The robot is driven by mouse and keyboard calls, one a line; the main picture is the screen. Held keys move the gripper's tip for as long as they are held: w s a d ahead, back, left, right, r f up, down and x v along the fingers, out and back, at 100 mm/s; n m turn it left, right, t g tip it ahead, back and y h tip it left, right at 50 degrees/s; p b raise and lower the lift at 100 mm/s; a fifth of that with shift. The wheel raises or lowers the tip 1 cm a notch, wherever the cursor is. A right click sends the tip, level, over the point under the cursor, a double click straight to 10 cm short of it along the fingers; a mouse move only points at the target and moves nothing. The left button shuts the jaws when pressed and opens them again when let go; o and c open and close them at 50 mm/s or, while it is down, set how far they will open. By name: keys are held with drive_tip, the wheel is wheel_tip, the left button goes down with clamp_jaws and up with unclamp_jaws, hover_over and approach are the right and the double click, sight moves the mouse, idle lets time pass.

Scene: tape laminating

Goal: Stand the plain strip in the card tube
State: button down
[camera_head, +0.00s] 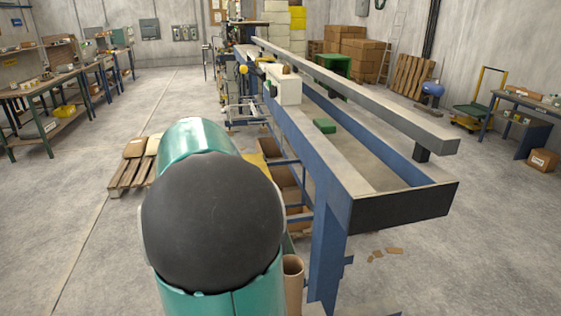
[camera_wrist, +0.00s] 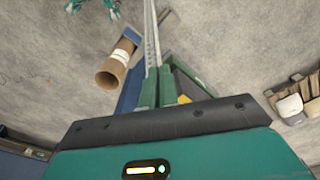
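The card tube (camera_head: 293,287) is a brown cylinder with an open top, low beside my arm in the head view. It also shows in the wrist view (camera_wrist: 117,68), left of the fingers, with a white band around it and its dark open end towards me. My gripper (camera_wrist: 158,88) has its green fingers close together on a long thin grey strip (camera_wrist: 151,40). The strip runs away from the fingers past the tube's right side, apart from its mouth. My arm hides the gripper in the head view.
A long blue-framed machine bench (camera_head: 330,175) stands right of my arm, with a grey rail and a green block (camera_head: 324,126) on it. A pallet (camera_head: 130,175) with sacks lies left. Card scraps (camera_head: 385,253) lie on the floor. Open floor spreads left.

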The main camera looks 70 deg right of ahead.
drive_tip(key=s+d+r+m+g+h, duration=0.15)
drive_tip(key=s+d+r, duration=0.25)
drive_tip(key=s+r, duration=0.45)
drive_tip(key=s+d+r+h, duration=0.2)
drive_tip(key=s+d+r, duration=0.1)
drive_tip(key=s+r, duration=0.55)
wheel_tip(320, 180, down, 6)
drive_tip(key=s, duration=0.1)
drive_tip(key=shift+s+d, duration=0.15)
drive_tip(key=shift+s, duration=0.15)
drive_tip(key=shift+t, duration=0.25)
wheel_tip(320, 180, down, 14)
idle(3.0)
drive_tip(key=shift+r, duration=0.1)
drive_tip(key=c, duration=1.6)
unclamp_jaws()
drive_tip(key=shift+r, duration=0.1)
